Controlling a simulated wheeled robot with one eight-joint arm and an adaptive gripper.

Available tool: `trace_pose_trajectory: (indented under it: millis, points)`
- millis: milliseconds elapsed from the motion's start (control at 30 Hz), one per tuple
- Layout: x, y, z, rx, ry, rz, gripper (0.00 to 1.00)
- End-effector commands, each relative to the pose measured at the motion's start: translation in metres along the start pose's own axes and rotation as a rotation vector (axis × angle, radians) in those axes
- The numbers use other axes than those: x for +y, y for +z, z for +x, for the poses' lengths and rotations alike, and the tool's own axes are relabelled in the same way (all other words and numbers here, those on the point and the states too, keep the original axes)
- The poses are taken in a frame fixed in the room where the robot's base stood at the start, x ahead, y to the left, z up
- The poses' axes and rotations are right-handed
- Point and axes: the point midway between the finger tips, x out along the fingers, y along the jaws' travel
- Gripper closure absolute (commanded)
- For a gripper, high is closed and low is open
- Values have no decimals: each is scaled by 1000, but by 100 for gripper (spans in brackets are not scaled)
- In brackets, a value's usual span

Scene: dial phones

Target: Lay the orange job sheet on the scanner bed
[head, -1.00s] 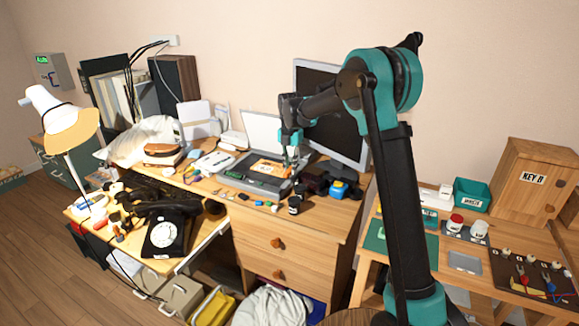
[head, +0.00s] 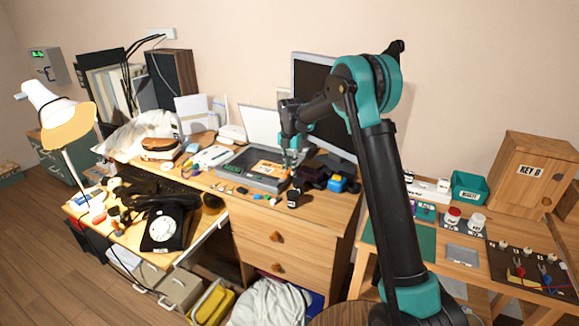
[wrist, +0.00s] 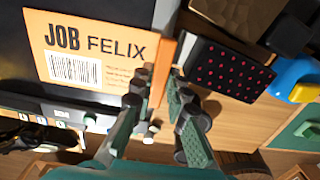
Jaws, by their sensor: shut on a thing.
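The orange job sheet (wrist: 85,50) reads "JOB FELIX" above a barcode in the wrist view. In the head view the job sheet (head: 268,168) is over the right part of the scanner's dark bed (head: 236,167). I cannot tell whether it touches the bed. My gripper (wrist: 165,85) is shut on an orange upright strip at the sheet's right edge. In the head view my gripper (head: 291,158) is at the scanner's right end. The fingers partly hide that edge of the sheet.
A black block with red dots (wrist: 228,70) lies close to the right of my fingers. A blue and yellow thing (head: 339,183) stands at the desk's right edge. The monitor (head: 310,90) stands behind my arm. Small items (head: 243,190) line the desk in front of the scanner.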

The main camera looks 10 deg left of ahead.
Motion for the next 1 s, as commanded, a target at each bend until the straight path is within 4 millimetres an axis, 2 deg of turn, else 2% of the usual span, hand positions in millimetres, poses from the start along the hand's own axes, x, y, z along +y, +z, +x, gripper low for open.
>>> trace_pose_trajectory:
  millis: [233, 267, 433, 767, 867, 1000]
  points:
    - [0, 0, 0, 0, 0, 0, 100]
    - [0, 0, 0, 0, 0, 0, 82]
    - [0, 0, 0, 0, 0, 0, 61]
    - [0, 0, -1, -1, 0, 0, 61]
    - [0, 0, -7, -1, 0, 0, 61]
    - [0, 0, -28, 0, 0, 0, 61]
